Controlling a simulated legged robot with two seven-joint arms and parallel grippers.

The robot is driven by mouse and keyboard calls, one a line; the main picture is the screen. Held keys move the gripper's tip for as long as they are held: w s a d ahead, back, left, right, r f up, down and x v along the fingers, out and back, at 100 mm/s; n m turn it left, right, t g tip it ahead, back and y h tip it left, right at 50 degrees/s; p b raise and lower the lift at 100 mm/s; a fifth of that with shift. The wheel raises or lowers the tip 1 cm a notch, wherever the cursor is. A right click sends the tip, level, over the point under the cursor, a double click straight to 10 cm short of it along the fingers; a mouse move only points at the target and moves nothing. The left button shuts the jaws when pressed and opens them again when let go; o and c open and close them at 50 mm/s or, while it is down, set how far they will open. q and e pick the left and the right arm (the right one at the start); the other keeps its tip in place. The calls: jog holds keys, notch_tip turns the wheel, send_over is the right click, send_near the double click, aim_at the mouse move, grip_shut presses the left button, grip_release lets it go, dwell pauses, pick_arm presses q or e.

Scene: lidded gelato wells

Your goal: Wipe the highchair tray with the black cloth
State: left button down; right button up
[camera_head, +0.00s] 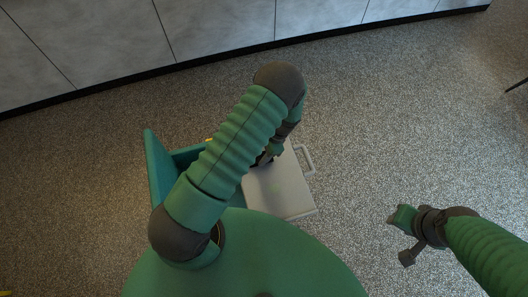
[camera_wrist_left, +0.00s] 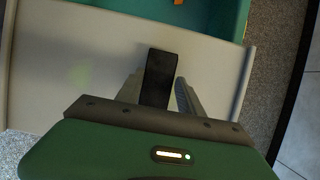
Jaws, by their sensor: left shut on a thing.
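The highchair tray (camera_head: 292,202) is a flat pale grey board with a handle-like loop at its far right; it fills much of the left wrist view (camera_wrist_left: 75,40). A faint greenish smear (camera_head: 277,187) marks it, also visible in the left wrist view (camera_wrist_left: 80,75). My left gripper (camera_head: 265,158) is over the tray's far left part, partly hidden by my arm. It is shut on the black cloth (camera_wrist_left: 160,76), a dark strip between the fingers, over or on the tray; contact is unclear.
The teal highchair (camera_head: 159,172) is left of the tray, largely behind my left arm. A small orange-yellow thing (camera_head: 209,139) shows by its far edge. Grey cabinets (camera_head: 220,28) line the back. The speckled floor (camera_head: 400,110) at the right is clear.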

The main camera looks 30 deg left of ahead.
pick_arm(q)
jog(key=shift+w+d+f+b, duration=0.2)
jog(key=shift+w+d+b, duration=0.1)
jog(key=shift+d, duration=0.05)
jog(key=shift+w+d+r, duration=0.1)
jog(key=shift+w+d, duration=0.05)
jog(key=shift+w, duration=0.1)
jog(key=shift+r, duration=0.1)
jog(key=shift+s+a+r+p, duration=0.2)
jog(key=shift+s+a+p, duration=0.4)
jog(key=shift+s+a+f, duration=0.1)
jog(key=shift+s+a, duration=0.05)
jog(key=shift+r+p, duration=0.75)
jog(key=shift+r, duration=0.25)
jog(key=shift+f, duration=0.1)
